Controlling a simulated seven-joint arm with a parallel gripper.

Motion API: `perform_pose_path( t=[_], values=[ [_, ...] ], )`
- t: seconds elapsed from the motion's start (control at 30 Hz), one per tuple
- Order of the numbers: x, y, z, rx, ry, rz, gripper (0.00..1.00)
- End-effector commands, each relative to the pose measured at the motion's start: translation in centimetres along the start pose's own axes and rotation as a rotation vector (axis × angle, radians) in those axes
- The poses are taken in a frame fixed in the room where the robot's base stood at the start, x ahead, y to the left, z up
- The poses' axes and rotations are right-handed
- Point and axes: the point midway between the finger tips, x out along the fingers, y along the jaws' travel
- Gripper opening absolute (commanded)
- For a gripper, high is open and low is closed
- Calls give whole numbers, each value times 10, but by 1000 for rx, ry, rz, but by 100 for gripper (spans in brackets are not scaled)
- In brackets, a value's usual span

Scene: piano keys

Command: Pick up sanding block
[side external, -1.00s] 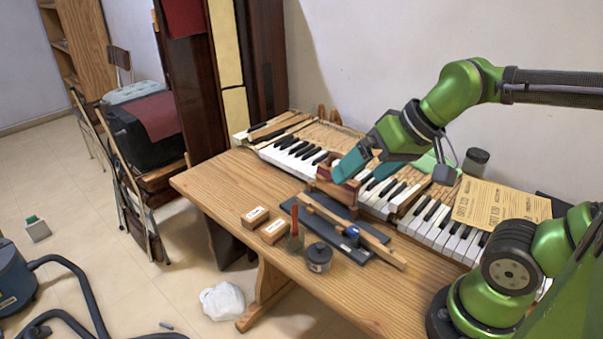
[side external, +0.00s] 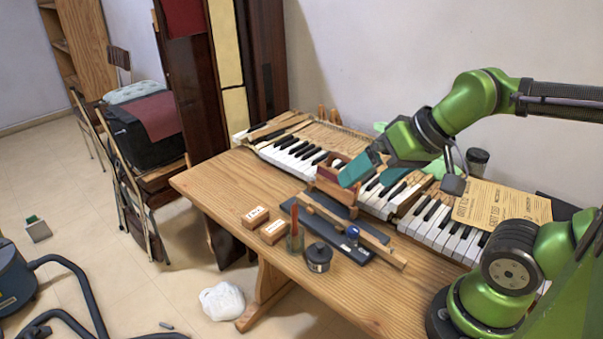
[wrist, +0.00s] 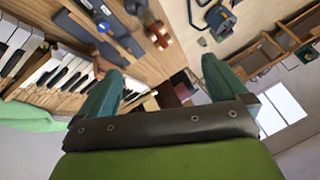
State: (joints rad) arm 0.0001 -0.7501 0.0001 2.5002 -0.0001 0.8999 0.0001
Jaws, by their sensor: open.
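A wooden block with a dark red part (side external: 329,176), which looks like the sanding block, stands upright at the back of the dark board, beside the piano keys. My gripper (side external: 357,172) is just right of it, with its teal fingers tilted down towards the left. The fingers overlap the block's right edge in this view, so I cannot tell whether they touch. In the wrist view my gripper (wrist: 162,68) has its fingers wide apart with nothing held between them. A brown wooden piece, seemingly the same block (wrist: 108,50), shows beyond the left fingertip, partly hidden.
Piano keys (side external: 292,150) run along the back of the wooden table (side external: 215,185). A long wooden strip (side external: 370,238) lies across the dark board (side external: 372,255). The table's left end is clear.

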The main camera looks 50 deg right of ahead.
Motion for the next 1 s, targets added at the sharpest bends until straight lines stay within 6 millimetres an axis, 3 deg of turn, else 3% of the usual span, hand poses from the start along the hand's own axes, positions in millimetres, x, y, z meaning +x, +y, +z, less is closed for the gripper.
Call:
perform_pose_path(
  t=[0.23, 0.37, 0.47, 0.67, 1.0],
  values=[
    [2, 0, 1, 0, -8, 2, 100],
    [17, 0, 1, 0, -70, 25, 100],
    [33, -4, -11, -15, -136, 58, 100],
    [80, -19, -48, -99, -301, 139, 100],
    [178, -34, -97, -268, -545, 257, 100]
  ],
)
